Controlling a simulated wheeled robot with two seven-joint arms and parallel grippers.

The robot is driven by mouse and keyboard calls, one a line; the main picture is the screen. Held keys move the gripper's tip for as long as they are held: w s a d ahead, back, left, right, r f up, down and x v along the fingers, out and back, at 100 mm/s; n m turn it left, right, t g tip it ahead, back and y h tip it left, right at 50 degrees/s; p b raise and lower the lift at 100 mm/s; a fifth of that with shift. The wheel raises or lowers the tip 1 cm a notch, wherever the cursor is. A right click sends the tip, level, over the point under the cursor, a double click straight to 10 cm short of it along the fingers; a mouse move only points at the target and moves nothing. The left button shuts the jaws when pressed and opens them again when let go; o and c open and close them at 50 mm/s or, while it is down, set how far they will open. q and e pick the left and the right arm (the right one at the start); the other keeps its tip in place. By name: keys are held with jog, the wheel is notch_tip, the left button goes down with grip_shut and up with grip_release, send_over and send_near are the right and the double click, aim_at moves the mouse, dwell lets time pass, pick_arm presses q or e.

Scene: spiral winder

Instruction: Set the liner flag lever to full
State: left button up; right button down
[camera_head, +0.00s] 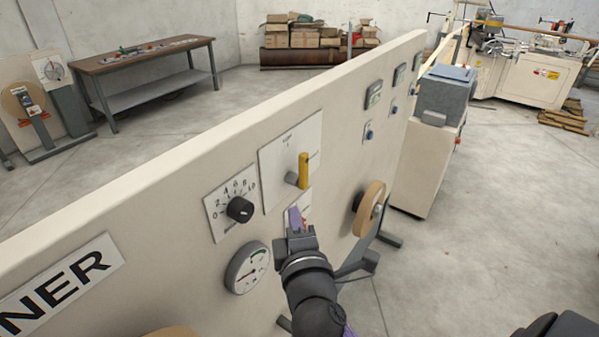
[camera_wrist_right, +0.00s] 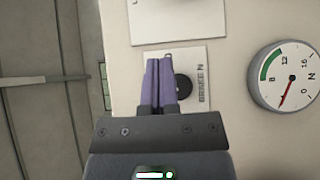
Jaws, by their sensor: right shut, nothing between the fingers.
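A yellow lever (camera_head: 303,170) stands upright on a grey hub on a white plate (camera_head: 275,172) in the middle of the cream panel. Its plate marks are too small to read. My right gripper (camera_head: 294,214), with purple fingers, is just below the lever, in front of a smaller white plate (camera_head: 305,201). In the wrist view the right gripper (camera_wrist_right: 160,66) has its fingers together and empty. They partly hide a black knob (camera_wrist_right: 183,87) on a plate marked "BRAKE N" (camera_wrist_right: 202,62). The lever cannot be seen in that view. My left gripper is not in view.
A black dial knob (camera_head: 239,209) and a round gauge (camera_head: 247,267) are left of the gripper. A tan disc (camera_head: 369,208) sticks out on the right. Small displays (camera_head: 374,94) and blue buttons line the panel's far end. Open floor (camera_head: 470,240) lies at right.

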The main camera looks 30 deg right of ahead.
jog(key=p, duration=0.1)
send_near(300, 173)
jog(key=w+a+r, duration=0.2)
jog(key=w, duration=0.3)
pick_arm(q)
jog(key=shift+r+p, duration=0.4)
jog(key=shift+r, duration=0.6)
pick_arm(e)
jog(key=shift+w+d+r, duration=0.1)
jog(key=shift+w+d, duration=0.2)
jog(key=shift+d, duration=0.4)
jog(key=shift+w+d+f, duration=0.1)
jog(key=shift+w+d, duration=0.15)
jog(key=shift+d, duration=0.45)
jog(key=shift+w+d+r, duration=0.1)
jog(key=shift+w+d, duration=0.2)
jog(key=shift+d, duration=0.4)
